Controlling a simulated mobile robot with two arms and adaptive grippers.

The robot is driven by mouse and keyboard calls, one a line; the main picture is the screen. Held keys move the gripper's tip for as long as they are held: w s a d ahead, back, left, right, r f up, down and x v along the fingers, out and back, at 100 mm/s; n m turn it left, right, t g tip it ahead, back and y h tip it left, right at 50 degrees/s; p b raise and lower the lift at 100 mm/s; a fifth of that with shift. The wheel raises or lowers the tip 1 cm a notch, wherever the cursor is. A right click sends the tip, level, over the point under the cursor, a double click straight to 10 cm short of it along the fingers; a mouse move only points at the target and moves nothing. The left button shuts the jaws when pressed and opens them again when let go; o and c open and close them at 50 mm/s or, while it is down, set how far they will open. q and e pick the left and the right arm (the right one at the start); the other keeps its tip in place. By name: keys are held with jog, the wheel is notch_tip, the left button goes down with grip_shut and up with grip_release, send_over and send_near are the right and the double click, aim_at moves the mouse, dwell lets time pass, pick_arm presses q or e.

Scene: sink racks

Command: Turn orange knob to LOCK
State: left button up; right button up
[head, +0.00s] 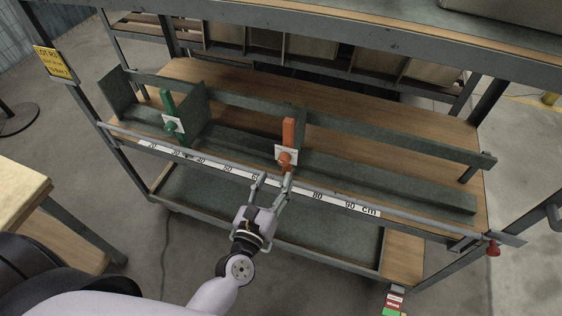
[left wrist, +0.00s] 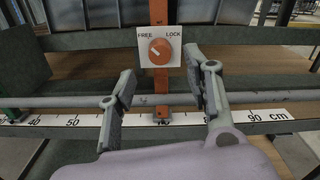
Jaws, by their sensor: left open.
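The orange knob (left wrist: 160,51) sits on a white plate (left wrist: 172,37) with FREE at the left and LOCK at the right. A light line on the knob slants up to the left, towards FREE. In the head view the orange knob (head: 285,160) is on the orange upright (head: 289,132) of the rack. My left gripper (head: 273,178) is open and empty, just in front of and below the knob. In the left wrist view its two fingers stand either side of the orange upright, apart from the knob. My right gripper is not in view.
A rail (head: 400,223) with a centimetre scale runs along the rack's front, close to my left gripper. A green upright with a green knob (head: 171,127) stands to the left. A red knob (head: 493,249) is at the rail's right end.

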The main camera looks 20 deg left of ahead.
aim_at(283, 164)
pick_arm(q)
jog(key=shift+w+d+p, duration=0.1)
jog(key=shift+w+p, duration=0.3)
jog(key=shift+w, duration=2.4)
jog(key=shift+c, duration=0.2)
grip_shut()
